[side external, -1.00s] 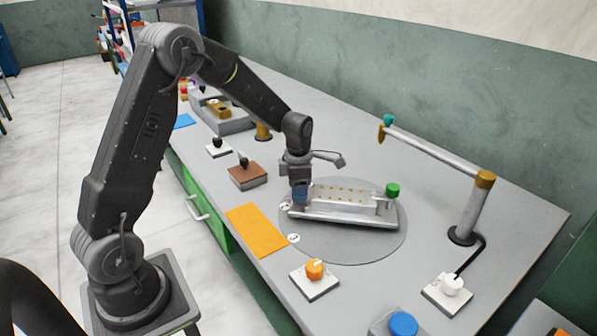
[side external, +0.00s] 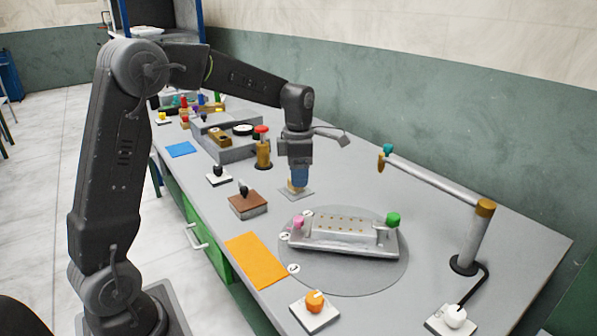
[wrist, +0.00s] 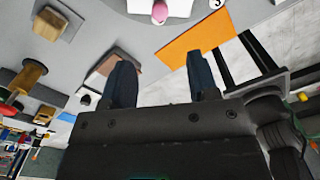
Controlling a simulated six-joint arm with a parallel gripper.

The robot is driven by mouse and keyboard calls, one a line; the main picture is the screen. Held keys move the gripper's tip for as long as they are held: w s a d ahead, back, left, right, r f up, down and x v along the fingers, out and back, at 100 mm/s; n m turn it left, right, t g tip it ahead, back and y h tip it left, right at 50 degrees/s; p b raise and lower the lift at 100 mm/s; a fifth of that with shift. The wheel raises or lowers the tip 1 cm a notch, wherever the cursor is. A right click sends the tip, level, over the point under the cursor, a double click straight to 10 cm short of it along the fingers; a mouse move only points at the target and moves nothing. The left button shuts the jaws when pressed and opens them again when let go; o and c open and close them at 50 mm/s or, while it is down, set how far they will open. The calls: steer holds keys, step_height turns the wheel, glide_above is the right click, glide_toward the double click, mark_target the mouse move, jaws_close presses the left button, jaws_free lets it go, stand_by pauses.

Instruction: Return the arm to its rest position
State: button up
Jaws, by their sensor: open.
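My gripper (side external: 299,178) hangs above the grey table, its blue fingers pointing down, left of and behind the round turntable (side external: 390,275). In the wrist view my gripper (wrist: 162,75) shows two dark blue fingers apart with nothing between them. In the side view a small tan piece on a grey plate (side external: 307,194) stands below or behind the fingertips; I cannot tell the gap. On the turntable lies a metal fixture (side external: 345,236) with a pink knob (side external: 298,222) at its left end and a green knob (side external: 393,219) at its right.
A lamp-like arm (side external: 430,178) on a post stands at the right. An orange sheet (side external: 255,260), a brown block (side external: 248,206) and an orange dial (side external: 314,302) lie along the front edge.

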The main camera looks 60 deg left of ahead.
steer(key=s+d+r+m+t, duration=0.3)
steer(key=s+d+r+m, duration=0.45)
steer(key=s+m, duration=0.4)
steer(key=s+d+f+m+t, duration=0.1)
steer(key=s+d+m, duration=0.1)
steer(key=s+m, duration=0.3)
steer(key=s+d+f+m+t, duration=0.1)
steer(key=s+d+m, duration=0.2)
steer(key=m, duration=1)
steer(key=s, duration=0.3)
steer(key=shift+d+t, duration=0.3)
steer(key=shift+d, duration=0.05)
steer(key=shift+w+m, duration=0.1)
steer(key=shift+m, duration=0.15)
